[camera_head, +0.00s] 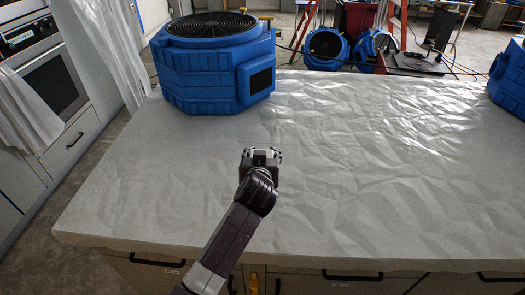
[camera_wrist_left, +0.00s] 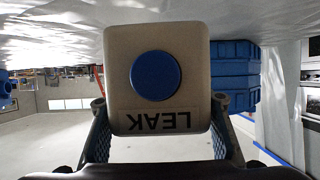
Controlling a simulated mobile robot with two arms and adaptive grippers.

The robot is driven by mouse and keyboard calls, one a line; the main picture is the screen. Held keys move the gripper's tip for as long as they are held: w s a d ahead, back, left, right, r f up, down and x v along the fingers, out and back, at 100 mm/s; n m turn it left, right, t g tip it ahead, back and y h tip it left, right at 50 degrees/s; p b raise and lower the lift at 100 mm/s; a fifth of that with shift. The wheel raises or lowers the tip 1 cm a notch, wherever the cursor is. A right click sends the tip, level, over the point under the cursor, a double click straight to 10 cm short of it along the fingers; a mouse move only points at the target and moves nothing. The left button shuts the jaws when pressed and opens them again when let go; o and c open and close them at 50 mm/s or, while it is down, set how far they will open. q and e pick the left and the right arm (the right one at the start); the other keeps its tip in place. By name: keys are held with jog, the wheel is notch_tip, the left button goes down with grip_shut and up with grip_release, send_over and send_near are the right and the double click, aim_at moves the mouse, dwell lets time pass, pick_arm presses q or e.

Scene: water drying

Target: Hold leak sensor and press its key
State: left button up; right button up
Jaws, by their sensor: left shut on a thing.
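The leak sensor (camera_wrist_left: 194,88) is a pale grey block with rounded corners. It fills the upper middle of the left wrist view, with a round blue key (camera_wrist_left: 155,75) and the word LEAK upside down below the key. My left gripper (camera_head: 262,153) is shut on the sensor, with one finger on each side of its LEAK end. The key face is uncovered and faces the wrist camera. In the head view the gripper is over the left-middle part of the covered table (camera_head: 390,200), and the sensor is mostly hidden there. My right gripper is not in view.
A large blue air mover (camera_head: 212,60) stands at the table's back left. Part of another blue machine (camera_head: 508,80) is at the right edge. Wrinkled sheeting covers the tabletop, which is otherwise clear. Blue fans (camera_head: 326,47) and a red ladder (camera_head: 303,25) are on the floor behind.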

pick_arm(q)
jog(key=shift+f+b, duration=3.6)
jog(key=shift+f, duration=1.4)
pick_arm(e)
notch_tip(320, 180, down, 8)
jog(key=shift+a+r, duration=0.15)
pick_arm(q)
jog(key=shift+f, duration=0.1)
jog(key=shift+f+b, duration=0.3)
jog(key=shift+f, duration=0.05)
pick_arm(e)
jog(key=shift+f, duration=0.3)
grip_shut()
